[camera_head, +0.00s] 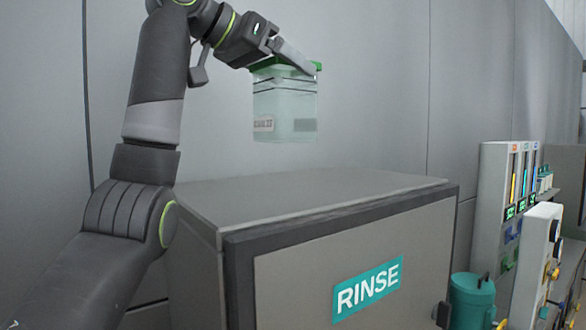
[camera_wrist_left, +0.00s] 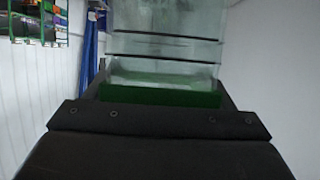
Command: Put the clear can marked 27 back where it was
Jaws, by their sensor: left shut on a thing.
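The clear can (camera_head: 285,105) is a see-through, pale green square container with a green top and dark bands. Its small label is too blurred to read for certain. My left gripper (camera_head: 292,62) is shut on the can at its green top and holds it upright in the air, above the grey RINSE box (camera_head: 310,190). The can (camera_wrist_left: 165,45) also shows in the left wrist view, with its green part (camera_wrist_left: 160,95) between the dark fingers. My right gripper is in neither view.
The RINSE box has a flat, bare top below the can. A teal bin (camera_head: 472,300) stands to its right. Farther right are panels with lit gauges (camera_head: 515,185) and knobs (camera_head: 545,260). A grey wall (camera_head: 390,80) runs behind. A rack with coloured items (camera_wrist_left: 40,25) shows in the left wrist view.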

